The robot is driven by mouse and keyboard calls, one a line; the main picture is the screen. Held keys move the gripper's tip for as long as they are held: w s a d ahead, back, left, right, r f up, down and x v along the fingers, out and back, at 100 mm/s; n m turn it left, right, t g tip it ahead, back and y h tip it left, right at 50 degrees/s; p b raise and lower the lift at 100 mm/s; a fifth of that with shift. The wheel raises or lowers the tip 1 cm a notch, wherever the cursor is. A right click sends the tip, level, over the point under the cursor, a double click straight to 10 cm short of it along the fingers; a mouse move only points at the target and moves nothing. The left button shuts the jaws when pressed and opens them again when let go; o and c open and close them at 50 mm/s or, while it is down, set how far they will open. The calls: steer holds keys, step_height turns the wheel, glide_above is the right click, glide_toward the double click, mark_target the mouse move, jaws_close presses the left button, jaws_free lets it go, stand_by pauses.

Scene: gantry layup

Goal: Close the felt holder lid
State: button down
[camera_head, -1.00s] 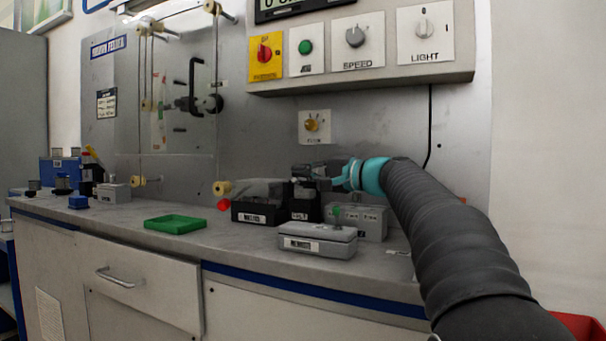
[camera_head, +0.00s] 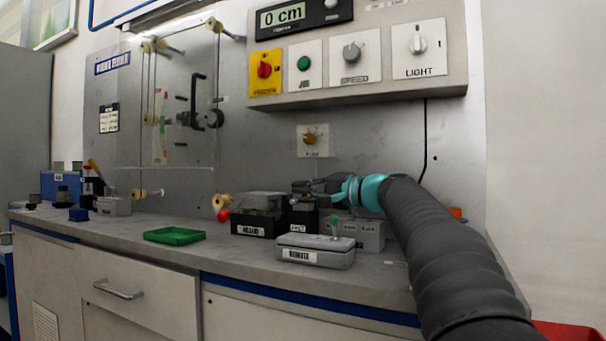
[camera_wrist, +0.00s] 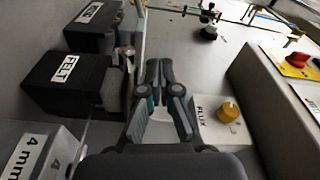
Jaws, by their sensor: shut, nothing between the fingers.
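The felt holder is a dark box with a white FELT label (camera_wrist: 65,75), at the left in the wrist view. It also shows in the head view (camera_head: 303,221), partly hidden behind a grey box in front. A grey part (camera_wrist: 112,90) shows on its right side; I cannot tell whether this is the lid or how far it stands open. My gripper (camera_wrist: 160,65) is shut and empty, to the right of the box in the wrist view. In the head view, my gripper (camera_head: 300,188) is just above the holder; contact cannot be told.
A second black labelled box (camera_head: 254,224) stands left of the felt holder. Grey boxes (camera_head: 315,254) (camera_head: 365,233) stand in front and to the right. A green tray (camera_head: 174,236) lies left on the counter. The wall with a yellow FLUX knob (camera_wrist: 229,112) is close behind.

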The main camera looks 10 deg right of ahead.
step_height(320, 180, up, 10)
steer(key=shift+f, duration=0.25)
stand_by(0.3)
steer(key=shift+d, duration=0.1)
